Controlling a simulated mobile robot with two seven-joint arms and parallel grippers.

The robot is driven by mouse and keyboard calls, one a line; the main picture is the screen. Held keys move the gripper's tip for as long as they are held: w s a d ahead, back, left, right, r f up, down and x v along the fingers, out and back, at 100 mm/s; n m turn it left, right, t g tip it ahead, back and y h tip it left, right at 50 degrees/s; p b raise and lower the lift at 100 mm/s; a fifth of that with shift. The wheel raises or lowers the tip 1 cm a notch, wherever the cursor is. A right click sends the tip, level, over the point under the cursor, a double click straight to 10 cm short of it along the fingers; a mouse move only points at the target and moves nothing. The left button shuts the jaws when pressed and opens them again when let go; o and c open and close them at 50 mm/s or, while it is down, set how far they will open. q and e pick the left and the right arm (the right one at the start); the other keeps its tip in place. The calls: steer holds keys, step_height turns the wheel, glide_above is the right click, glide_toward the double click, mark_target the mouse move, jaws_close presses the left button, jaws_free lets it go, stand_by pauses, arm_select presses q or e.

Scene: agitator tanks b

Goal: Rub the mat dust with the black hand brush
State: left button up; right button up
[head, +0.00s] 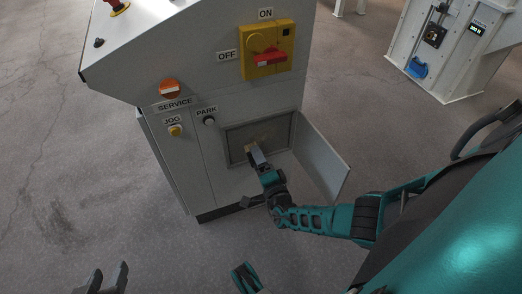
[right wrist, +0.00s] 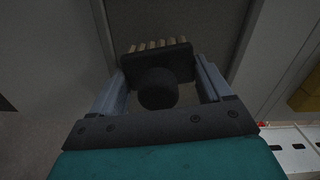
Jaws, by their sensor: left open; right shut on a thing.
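The mat (head: 278,129) is a grey-brown panel in a framed opening low on the front of the grey cabinet. A tan patch shows on it, but I cannot tell clearly which part is dust. My right gripper (head: 254,152) is at the opening, in front of the mat's lower left part. In the right wrist view it is shut on the black hand brush (right wrist: 158,88), with the dark round grip between its fingers and pale bristles pointing at the dark panel. I cannot tell whether the bristles touch it. My left gripper (head: 105,277) is open and empty at the lower left.
A small door (head: 320,158) stands open to the right of the opening. The cabinet carries a red and yellow switch (head: 267,52), an orange service knob (head: 169,89), a jog button (head: 175,131) and a park knob (head: 209,121). The floor at left is clear.

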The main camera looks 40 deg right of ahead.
arm_select(q)
steer(key=shift+s+f, duration=0.2)
steer(key=shift+s, duration=0.1)
arm_select(e)
steer(key=shift+d, duration=0.15)
